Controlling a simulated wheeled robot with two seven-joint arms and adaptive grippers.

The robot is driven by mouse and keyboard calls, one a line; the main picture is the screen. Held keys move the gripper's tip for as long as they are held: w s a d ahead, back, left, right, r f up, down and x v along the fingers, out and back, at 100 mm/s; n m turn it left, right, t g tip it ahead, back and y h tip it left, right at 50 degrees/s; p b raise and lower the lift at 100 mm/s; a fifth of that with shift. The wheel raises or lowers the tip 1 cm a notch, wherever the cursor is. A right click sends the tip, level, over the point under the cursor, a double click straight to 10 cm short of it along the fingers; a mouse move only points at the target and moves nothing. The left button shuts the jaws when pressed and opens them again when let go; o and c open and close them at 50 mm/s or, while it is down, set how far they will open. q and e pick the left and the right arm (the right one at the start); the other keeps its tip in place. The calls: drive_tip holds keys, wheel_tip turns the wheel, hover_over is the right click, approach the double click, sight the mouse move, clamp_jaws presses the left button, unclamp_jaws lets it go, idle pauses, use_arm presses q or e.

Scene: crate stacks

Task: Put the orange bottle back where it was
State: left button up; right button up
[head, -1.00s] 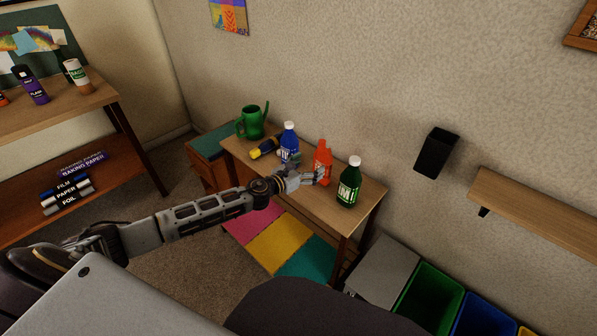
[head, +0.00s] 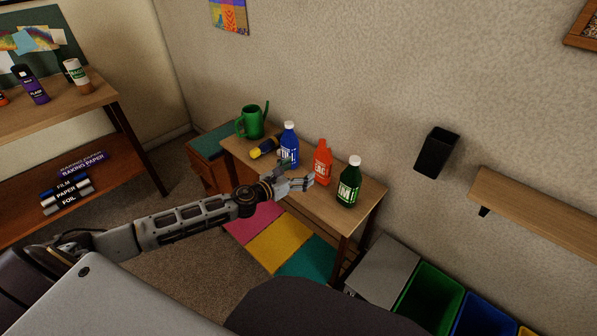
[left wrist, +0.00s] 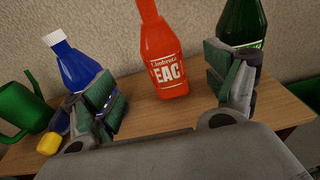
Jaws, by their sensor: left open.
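The orange bottle (head: 322,163) stands upright on the small wooden table (head: 365,190), between a blue bottle (head: 289,147) on its left and a dark green bottle (head: 349,182) on its right. My left gripper (head: 300,180) is open and empty in front of the orange bottle. In the left wrist view the orange bottle (left wrist: 163,55) stands beyond and between the two spread fingers, apart from both. The blue bottle (left wrist: 75,60) is behind the left finger and the green bottle (left wrist: 243,25) behind the right finger. My right gripper is not seen.
A green watering can (head: 251,122) and a yellow-and-dark cylinder (head: 264,148) are at the table's left end. A wall shelf (head: 530,210) and open bins (head: 428,292) are to the right. A shelf unit (head: 60,112) with bottles stands at the left.

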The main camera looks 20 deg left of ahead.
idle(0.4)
use_arm(q)
drive_tip(key=s+a+f+n+g+y, duration=0.1)
drive_tip(key=s+f+n+g+y, duration=0.3)
drive_tip(key=f+n, duration=0.65)
drive_tip(key=s+f+n+g+y, duration=0.1)
drive_tip(key=s+f+n+y, duration=0.2)
drive_tip(key=s+f+n, duration=0.7)
drive_tip(key=s+d+f+n+g+h, duration=0.1)
drive_tip(key=s+d+f+n+g, duration=0.2)
drive_tip(key=s+n, duration=0.5)
drive_tip(key=s+d+f+n+g+h, duration=0.1)
drive_tip(key=s+d+f+n+g, duration=0.3)
drive_tip(key=s+f+n, duration=0.3)
drive_tip(key=s+n+g, duration=0.1)
drive_tip(key=s+n, duration=0.1)
drive_tip(key=s, duration=0.1)
drive_tip(key=shift+s+d+f+g, duration=0.2)
drive_tip(key=shift+s+d+g, duration=0.1)
drive_tip(key=shift+s+g, duration=0.1)
